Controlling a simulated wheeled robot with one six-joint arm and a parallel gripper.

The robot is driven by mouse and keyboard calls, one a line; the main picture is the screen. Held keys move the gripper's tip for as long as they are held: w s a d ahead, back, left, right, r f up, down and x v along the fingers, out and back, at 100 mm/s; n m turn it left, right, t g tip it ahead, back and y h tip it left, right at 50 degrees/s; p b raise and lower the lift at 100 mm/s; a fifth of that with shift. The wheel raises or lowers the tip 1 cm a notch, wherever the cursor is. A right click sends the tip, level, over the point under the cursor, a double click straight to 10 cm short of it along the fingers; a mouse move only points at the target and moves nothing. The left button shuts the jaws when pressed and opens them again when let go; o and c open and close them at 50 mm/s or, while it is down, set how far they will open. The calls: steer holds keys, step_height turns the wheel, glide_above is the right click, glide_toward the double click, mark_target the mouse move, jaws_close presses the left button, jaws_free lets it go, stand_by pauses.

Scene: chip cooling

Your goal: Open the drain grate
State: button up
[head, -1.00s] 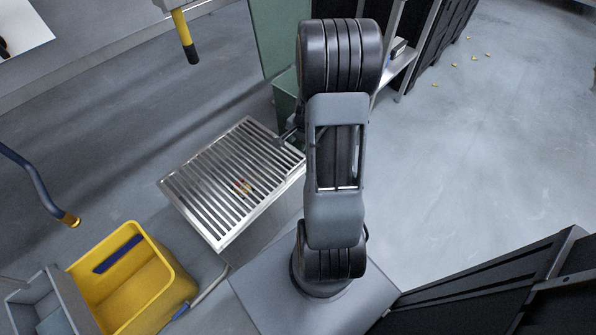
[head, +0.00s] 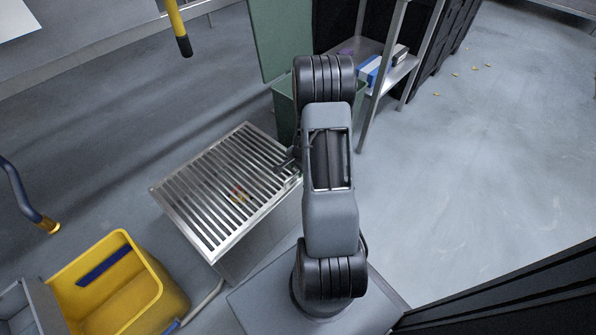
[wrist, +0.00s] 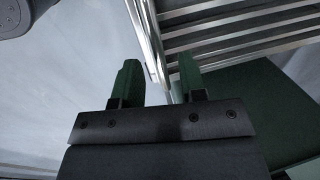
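The drain grate (head: 200,205) is a metal slatted panel left of my arm in the head view, on a grey box-like side. I cannot tell whether it is lifted at all. Small reddish and yellow bits show through its slats. My gripper (wrist: 160,82) shows two dark green fingers set apart in the wrist view. The grate's metal edge (wrist: 152,45) runs between and just beyond the fingertips; contact is unclear. In the head view my gripper (head: 288,160) is at the grate's right edge, mostly hidden by my arm.
A yellow bucket (head: 150,300) stands at the lower left. A green bin with a raised lid (head: 280,40) stands behind the grate, beside a metal shelf (head: 385,75) holding boxes. The floor to the right is mostly clear.

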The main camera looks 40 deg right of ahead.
steer(key=shift+w+f, duration=0.1)
steer(key=shift+f, duration=0.2)
jaws_close()
stand_by(0.5)
